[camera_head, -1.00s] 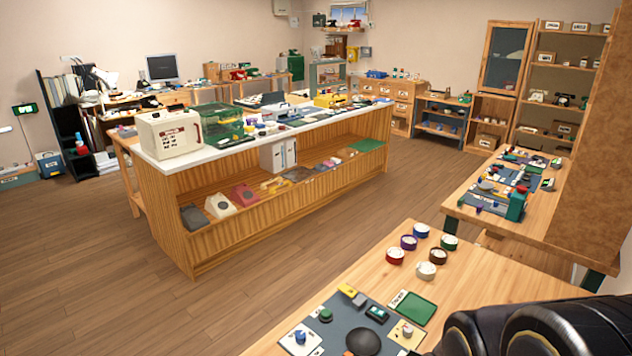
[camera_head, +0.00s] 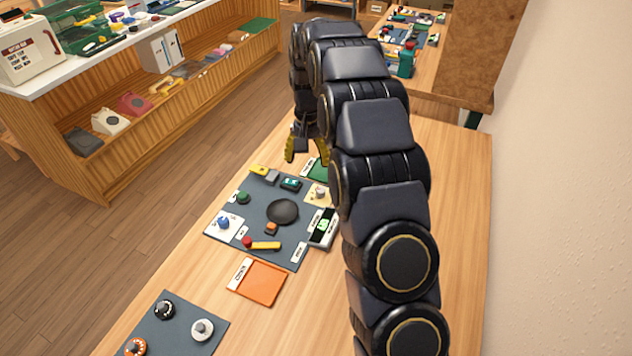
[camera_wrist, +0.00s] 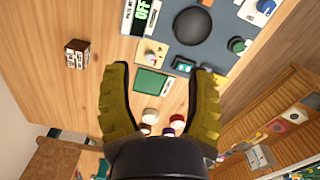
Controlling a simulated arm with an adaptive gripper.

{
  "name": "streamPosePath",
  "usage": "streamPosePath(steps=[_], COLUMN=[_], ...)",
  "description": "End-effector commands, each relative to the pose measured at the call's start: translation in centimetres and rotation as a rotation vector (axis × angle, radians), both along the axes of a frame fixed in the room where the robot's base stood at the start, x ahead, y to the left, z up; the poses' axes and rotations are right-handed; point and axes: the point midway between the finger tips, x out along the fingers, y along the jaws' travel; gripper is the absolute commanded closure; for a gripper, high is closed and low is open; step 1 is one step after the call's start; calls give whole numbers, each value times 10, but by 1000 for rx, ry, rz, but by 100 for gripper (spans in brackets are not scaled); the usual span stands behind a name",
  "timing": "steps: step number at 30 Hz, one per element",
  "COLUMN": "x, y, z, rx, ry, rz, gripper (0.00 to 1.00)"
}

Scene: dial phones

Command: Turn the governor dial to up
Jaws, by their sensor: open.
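A dark grey panel (camera_head: 262,240) lies on the wooden table and carries several controls. A cream dial (camera_head: 319,193) on a beige plate sits at its right side; it also shows in the wrist view (camera_wrist: 150,52). A blue dial (camera_head: 223,223) on a white plate is at the left edge, and a green knob (camera_head: 243,198) is above it. I cannot read which one is marked governor. My gripper (camera_head: 306,150) is open and empty above the table, beyond the panel's far edge. In the wrist view its two yellow fingers (camera_wrist: 162,72) are spread wide, with the cream dial beyond them.
The panel also has a black dome (camera_head: 283,211), a red-and-yellow lever (camera_head: 262,245) and a lit green display (camera_head: 323,227). A green tray (camera_wrist: 152,83) lies beside it, an orange tray (camera_head: 260,283) nearer. Another panel with knobs (camera_head: 177,330) is at front left. My arm covers the table's middle.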

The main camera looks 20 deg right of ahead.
Motion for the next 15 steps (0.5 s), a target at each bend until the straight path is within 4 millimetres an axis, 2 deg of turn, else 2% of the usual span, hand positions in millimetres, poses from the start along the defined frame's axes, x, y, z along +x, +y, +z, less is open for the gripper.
streamPosePath(steps=[1,3,7,10,15], x=[13,29,51,61,69], y=[-9,-21,-40,-51,-60], z=[-18,-40,-79,-101,-120], rx=[-2,-6,-13,-19,-24], ry=[-1,-9,-18,-27,-37], rz=[-31,-74,-144,-185,-221], gripper=[44,44,44,44,44])
